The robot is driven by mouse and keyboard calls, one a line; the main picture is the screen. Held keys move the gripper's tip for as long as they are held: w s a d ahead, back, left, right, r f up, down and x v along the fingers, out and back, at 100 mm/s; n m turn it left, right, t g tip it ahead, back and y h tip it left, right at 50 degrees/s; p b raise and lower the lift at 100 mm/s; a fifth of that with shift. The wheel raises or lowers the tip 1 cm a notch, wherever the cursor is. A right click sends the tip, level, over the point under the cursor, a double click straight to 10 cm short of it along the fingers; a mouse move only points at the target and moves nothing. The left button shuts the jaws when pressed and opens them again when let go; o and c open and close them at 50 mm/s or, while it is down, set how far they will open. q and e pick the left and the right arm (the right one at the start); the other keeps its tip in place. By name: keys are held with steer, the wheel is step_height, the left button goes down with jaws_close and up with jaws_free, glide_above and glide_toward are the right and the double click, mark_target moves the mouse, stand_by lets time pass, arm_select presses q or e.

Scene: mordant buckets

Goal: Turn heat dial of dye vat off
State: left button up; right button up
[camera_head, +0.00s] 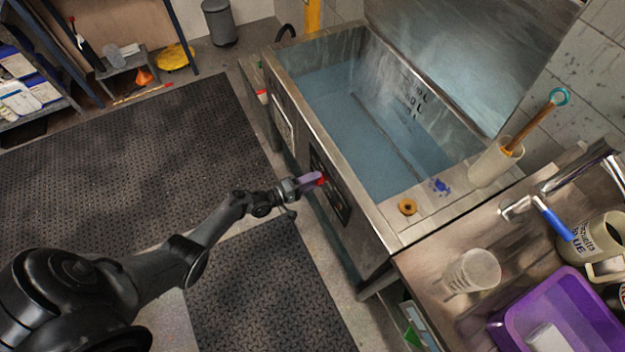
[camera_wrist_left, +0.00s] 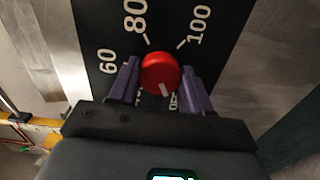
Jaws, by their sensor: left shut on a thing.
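The dye vat (camera_head: 358,225) is a steel tank of blue liquid with its lid raised. Its heat dial is a red round knob (camera_wrist_left: 160,72) on a black panel (camera_wrist_left: 95,30) marked 60, 80 and 100. The knob's pale pointer line faces the lower side of the wrist view, toward partly hidden markings. My right gripper is not in view.
A steel counter with a tap (camera_head: 575,185), a purple tub (camera_head: 560,318) and a clear cup (camera_head: 472,272) stands at the right. A holder with a brush (camera_head: 495,163) and a small brown ring (camera_head: 407,207) sit on the vat's edge. Dark mats (camera_head: 130,165) cover open floor.

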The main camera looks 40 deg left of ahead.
arm_select(q)
steer(key=shift+n, duration=0.3)
steer(key=o, duration=1.1)
steer(key=shift+c, duration=0.2)
steer(key=shift+s, duration=0.1)
steer(key=p+v, duration=0.1)
steer(key=v, duration=0.9)
steer(key=shift+s+a+p, duration=0.15)
steer(key=shift+s+p, duration=0.15)
steer(key=shift+p, duration=0.1)
